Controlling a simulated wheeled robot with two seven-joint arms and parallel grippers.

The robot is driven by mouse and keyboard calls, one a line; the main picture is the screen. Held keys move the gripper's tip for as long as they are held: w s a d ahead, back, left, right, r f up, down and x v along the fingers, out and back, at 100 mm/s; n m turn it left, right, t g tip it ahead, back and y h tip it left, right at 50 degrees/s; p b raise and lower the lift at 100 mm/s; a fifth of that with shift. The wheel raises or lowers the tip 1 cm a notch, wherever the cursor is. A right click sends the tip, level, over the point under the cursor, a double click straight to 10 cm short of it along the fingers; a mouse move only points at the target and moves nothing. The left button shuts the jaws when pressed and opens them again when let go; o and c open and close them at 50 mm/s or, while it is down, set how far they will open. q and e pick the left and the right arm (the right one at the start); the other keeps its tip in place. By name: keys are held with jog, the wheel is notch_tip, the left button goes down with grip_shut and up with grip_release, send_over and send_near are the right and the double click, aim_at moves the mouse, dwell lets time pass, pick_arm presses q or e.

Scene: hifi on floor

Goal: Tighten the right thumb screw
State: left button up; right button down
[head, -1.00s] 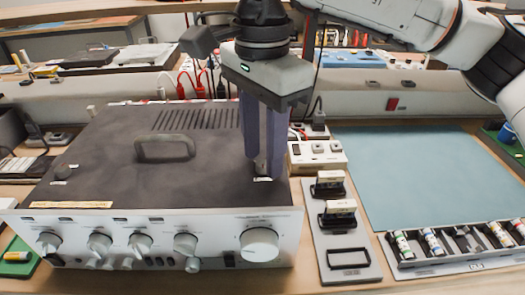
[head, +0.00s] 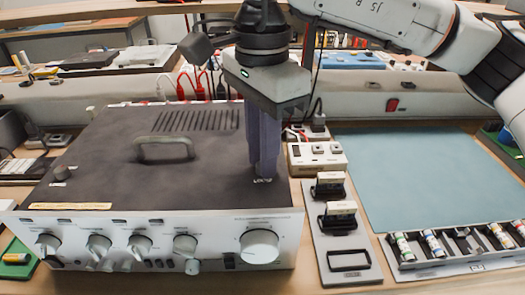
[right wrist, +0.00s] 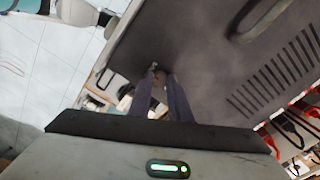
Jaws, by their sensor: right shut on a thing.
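The hi-fi amplifier (head: 110,185) has a dark top cover and a silver front with several knobs. My right gripper (head: 264,176) points down at the cover's front right corner, its fingers shut on the right thumb screw. The fingers hide nearly all of the screw in the head view. In the right wrist view the two fingers of my right gripper (right wrist: 163,78) reach the cover (right wrist: 205,45), with a small part of the right thumb screw (right wrist: 160,77) between their tips. The left thumb screw (head: 61,173) stands free on the cover's left side. My left gripper is not in view.
A raised handle (head: 164,146) sits on the cover, left of my right gripper. A grey holder (head: 340,245) stands right of the amplifier. A tray of small cylinders (head: 460,262) lies at the right. The blue-green mat (head: 420,170) is mostly clear.

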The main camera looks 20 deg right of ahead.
jog(key=shift+m, duration=1.1)
jog(key=m+b, duration=0.1)
jog(key=m, duration=0.8)
jog(key=shift+m, duration=0.4)
jog(key=m+b, duration=0.1)
jog(key=m, duration=0.9)
jog(key=m+b, duration=0.1)
jog(key=m, duration=0.3)
jog(key=shift+m, duration=0.3)
jog(key=m, duration=0.4)
jog(key=shift+b, duration=0.3)
jog(key=shift+m+b, duration=0.3)
jog(key=shift+m, duration=1.9)
